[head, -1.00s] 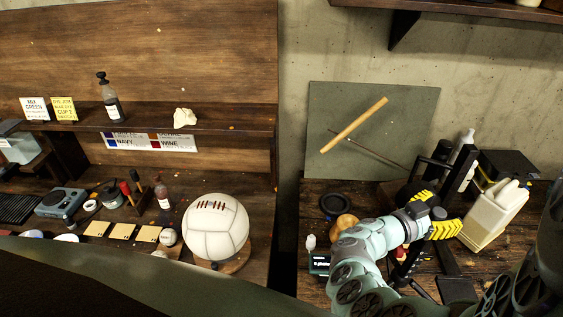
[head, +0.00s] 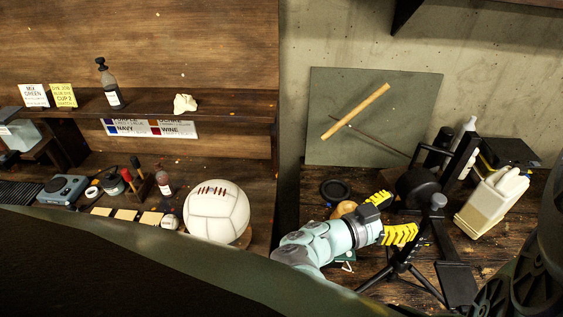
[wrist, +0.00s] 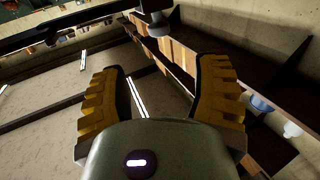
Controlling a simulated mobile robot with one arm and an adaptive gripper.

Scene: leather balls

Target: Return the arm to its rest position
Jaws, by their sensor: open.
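My gripper (head: 390,218) has yellow ridged fingers and is at the lower right of the head view, above the right-hand wooden bench. It points to the right, toward a black tripod stand. The fingers are apart with nothing between them. The wrist view also shows both yellow fingers (wrist: 162,95) spread and empty, with the ceiling and a shelf beyond. My pale green arm reaches in from the bottom of the head view.
A black tripod stand (head: 402,265) is close to my gripper. A cream canister (head: 490,202) stands to the right. A white ball (head: 216,212) sits on the left bench. A green board (head: 375,118) leans on the wall. A shelf (head: 190,104) holds a bottle.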

